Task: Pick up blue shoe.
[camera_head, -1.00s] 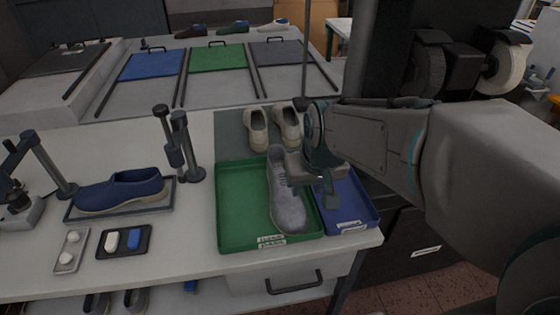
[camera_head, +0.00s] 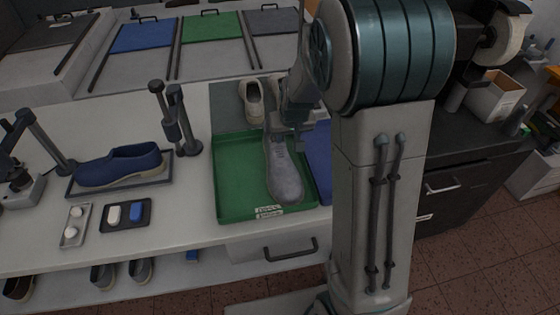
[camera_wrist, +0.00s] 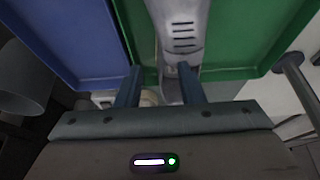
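The blue shoe (camera_head: 118,164) with a pale sole lies on a dark tray at the left of the white bench, toe to the left. My gripper (camera_head: 284,132) is well to its right, by the back end of a grey shoe last (camera_head: 285,175) in the green tray (camera_head: 230,208). In the wrist view my gripper (camera_wrist: 160,84) has its two fingers apart. The slotted grey last (camera_wrist: 181,30) shows partly between them, with a gap at the left finger. The blue shoe is not in the wrist view.
A dark post stand (camera_head: 190,148) stands just right of the blue shoe. A small dark tray (camera_head: 105,226) lies in front of it. A blue tray (camera_head: 319,155) sits beside the green one. A pale shoe (camera_head: 251,103) stands behind. The bench front is mostly clear.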

